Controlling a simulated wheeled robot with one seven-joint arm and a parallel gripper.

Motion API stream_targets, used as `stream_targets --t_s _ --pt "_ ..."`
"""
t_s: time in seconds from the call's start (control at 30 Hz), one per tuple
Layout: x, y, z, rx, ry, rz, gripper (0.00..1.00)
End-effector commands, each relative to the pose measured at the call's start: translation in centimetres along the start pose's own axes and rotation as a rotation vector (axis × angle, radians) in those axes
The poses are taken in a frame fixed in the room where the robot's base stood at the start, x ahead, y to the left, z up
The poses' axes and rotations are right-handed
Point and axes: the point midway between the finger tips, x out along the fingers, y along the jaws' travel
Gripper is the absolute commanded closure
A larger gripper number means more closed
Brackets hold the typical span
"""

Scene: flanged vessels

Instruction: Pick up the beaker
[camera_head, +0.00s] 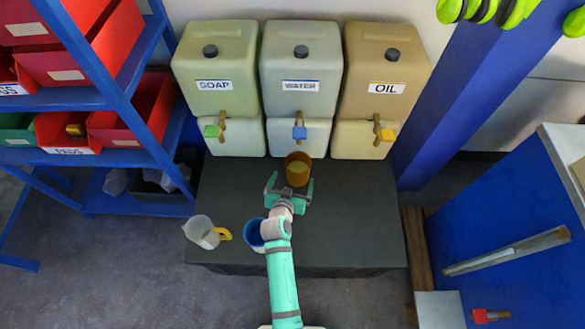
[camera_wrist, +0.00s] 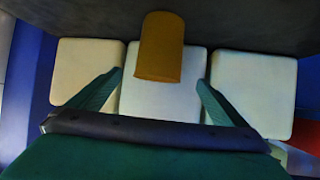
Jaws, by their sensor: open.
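A brown, open-topped beaker (camera_head: 298,172) with a yellowish inside stands upright on the dark table, in front of the middle tank. In the wrist view the beaker (camera_wrist: 160,47) shows as a plain brown cylinder, centred between the fingers. My gripper (camera_head: 291,184) is open, with one finger to each side of the beaker's near part. In the wrist view the gripper (camera_wrist: 160,77) has a gap on both sides of the beaker, and neither finger touches it. I cannot tell how far the beaker is between the fingers.
A blue cup (camera_head: 253,236) stands beside my arm, and a clear jug (camera_head: 201,232) with a yellow handle is left of it. Tanks marked SOAP (camera_head: 215,70), WATER (camera_head: 300,70) and OIL (camera_head: 386,70) stand behind. The table's right side (camera_head: 355,225) is clear.

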Motion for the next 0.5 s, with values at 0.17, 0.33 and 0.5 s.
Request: stream_targets --t_s 0.17,0.33,0.5 --pt "2.6 0.8 -0.1 0.006 -0.001 0.013 0.03" --pt "4.8 0.9 -0.2 0.007 0.0 0.014 0.03" --pt "5.7 0.8 -0.1 0.005 0.0 0.011 0.03"
